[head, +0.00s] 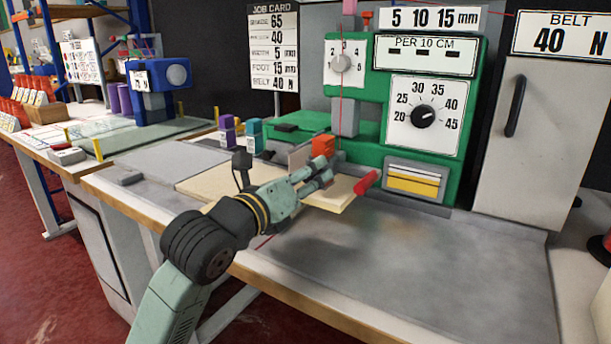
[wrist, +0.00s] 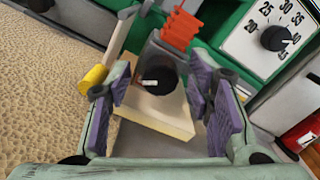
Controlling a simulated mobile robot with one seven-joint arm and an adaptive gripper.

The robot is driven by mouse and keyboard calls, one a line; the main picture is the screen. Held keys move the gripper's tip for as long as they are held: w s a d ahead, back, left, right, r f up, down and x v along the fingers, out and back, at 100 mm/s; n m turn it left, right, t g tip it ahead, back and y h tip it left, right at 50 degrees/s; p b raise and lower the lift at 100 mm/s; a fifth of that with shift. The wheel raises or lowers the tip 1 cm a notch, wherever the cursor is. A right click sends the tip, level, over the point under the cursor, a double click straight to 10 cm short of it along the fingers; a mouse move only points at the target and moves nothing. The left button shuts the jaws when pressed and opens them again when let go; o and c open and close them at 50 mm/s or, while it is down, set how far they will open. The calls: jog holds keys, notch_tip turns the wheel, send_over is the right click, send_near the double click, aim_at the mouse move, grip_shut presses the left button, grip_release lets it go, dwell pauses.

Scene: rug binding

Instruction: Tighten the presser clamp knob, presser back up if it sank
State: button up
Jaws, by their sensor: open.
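A black round knob with a white mark (wrist: 158,80), which looks like the presser clamp knob, sits on a grey block in the wrist view. My gripper (wrist: 160,98) is open, its purple-padded fingers on either side of the knob with visible gaps. I cannot tell whether they touch it. In the head view my gripper (head: 320,174) is in front of the green machine (head: 365,130), and the knob is hidden there. An orange-red ribbed part (wrist: 181,27) stands just behind the knob and shows as an orange block in the head view (head: 322,146). The presser's height is unclear.
A beige rug piece (head: 212,186) lies on the grey bench (head: 420,265). A red cylindrical handle (head: 366,182) sticks out right of my gripper. A lever with a yellow end (wrist: 92,80) is close left of my fingers. The bench's front right is clear.

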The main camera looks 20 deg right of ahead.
jog(key=shift+w+d, duration=0.1)
jog(key=shift+c, duration=0.2)
grip_shut()
dwell(0.5)
